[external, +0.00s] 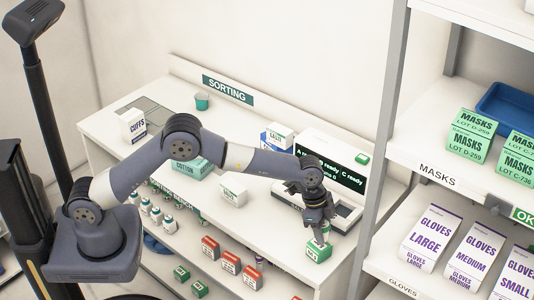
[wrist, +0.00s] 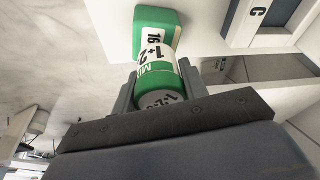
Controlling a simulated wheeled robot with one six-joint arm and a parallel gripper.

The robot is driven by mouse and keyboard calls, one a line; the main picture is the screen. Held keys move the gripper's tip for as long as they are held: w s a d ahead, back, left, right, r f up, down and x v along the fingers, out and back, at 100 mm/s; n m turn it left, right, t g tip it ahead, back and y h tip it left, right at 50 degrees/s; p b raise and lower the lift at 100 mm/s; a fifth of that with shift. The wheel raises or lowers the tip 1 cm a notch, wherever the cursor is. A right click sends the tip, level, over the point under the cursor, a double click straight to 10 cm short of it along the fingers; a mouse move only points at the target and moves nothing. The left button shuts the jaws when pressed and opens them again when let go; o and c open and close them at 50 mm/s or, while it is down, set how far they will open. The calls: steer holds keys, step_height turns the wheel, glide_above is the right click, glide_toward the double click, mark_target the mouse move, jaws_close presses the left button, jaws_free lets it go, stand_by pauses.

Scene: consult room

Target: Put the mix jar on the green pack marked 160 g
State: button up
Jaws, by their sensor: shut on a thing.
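The mix jar (wrist: 160,68), with a green and white label reading "1+2" and a grey end toward the camera, is between my gripper's fingers in the wrist view. My gripper (wrist: 158,88) is shut on it. The green pack (wrist: 140,38), with a white patch where "16" can be read, lies just beyond the jar's far end. In the external view my gripper (external: 318,214) points down above the green pack (external: 318,252) near the counter's front right edge. I cannot tell whether jar and pack touch. The jar is mostly hidden in the external view.
A device with a dark display (external: 330,165) stands behind my gripper. A white box (external: 233,190) lies to its left on the counter. The mask and glove rack's grey post (external: 375,150) rises close to the right.

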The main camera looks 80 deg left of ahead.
steer(key=shift+f, duration=1)
steer(key=shift+f, duration=0.1)
steer(key=o, duration=1)
steer(key=shift+c, duration=0.2)
steer(key=shift+r, duration=0.25)
steer(key=b+v, duration=0.1)
steer(key=v, duration=1)
steer(key=shift+r+b, duration=0.4)
steer(key=shift+o, duration=0.5)
